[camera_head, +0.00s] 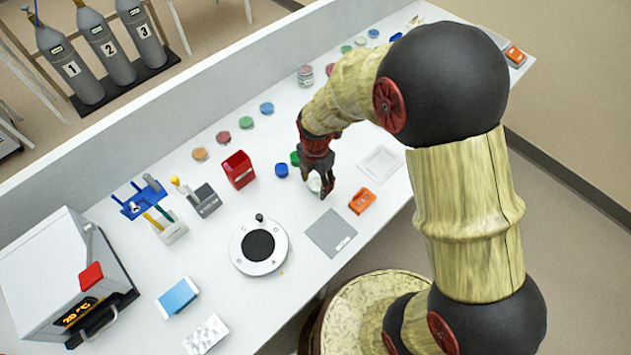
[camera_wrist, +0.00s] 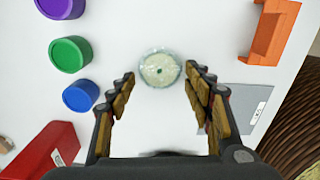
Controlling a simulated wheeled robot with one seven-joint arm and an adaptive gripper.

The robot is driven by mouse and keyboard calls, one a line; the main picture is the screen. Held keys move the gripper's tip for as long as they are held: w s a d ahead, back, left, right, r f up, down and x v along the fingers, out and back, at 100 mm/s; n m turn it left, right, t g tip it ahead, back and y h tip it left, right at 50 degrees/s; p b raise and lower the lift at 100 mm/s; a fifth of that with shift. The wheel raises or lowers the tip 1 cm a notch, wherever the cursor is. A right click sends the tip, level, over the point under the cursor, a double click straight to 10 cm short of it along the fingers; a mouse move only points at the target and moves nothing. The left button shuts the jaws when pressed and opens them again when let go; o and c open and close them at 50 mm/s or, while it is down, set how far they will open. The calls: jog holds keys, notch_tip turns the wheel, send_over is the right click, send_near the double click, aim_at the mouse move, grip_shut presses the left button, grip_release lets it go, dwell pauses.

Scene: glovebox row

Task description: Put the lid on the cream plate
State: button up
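A small round clear dish with a cream disc and a dark dot at its centre (camera_wrist: 160,69) lies on the white bench in the wrist view. In the head view a pale part of it (camera_head: 314,185) shows beside my gripper (camera_head: 323,190), which hides the rest. My gripper (camera_wrist: 160,80) points down above the dish. Its fingers are spread wide, one on each side of the dish, with nothing between them. I cannot tell whether the dish is the lid, the plate or both, and no separate lid stands out clearly.
Blue (camera_wrist: 80,96), green (camera_wrist: 70,54) and purple (camera_wrist: 62,5) round pots stand left of the dish, with a red bin (camera_head: 239,170) beyond. An orange block (camera_head: 362,201), grey pad (camera_head: 331,233) and clear square tray (camera_head: 380,164) are close by. Coloured dishes (camera_head: 246,122) line the back.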

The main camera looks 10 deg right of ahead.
jog(key=shift+o, duration=1.1)
notch_tip(320, 180, up, 12)
jog(key=s+d+r+m+t+b, duration=0.1)
jog(key=s+d+r+m, duration=0.4)
jog(key=m, duration=0.8)
jog(key=s+d+r+m+t+b, duration=0.2)
jog(key=s+d+r+m+t, duration=0.2)
jog(key=s+r+m, duration=0.6)
jog(key=s+d+m, duration=0.1)
jog(key=s+m, duration=0.1)
jog(key=shift+m+t, duration=0.3)
jog(key=shift+m, duration=0.1)
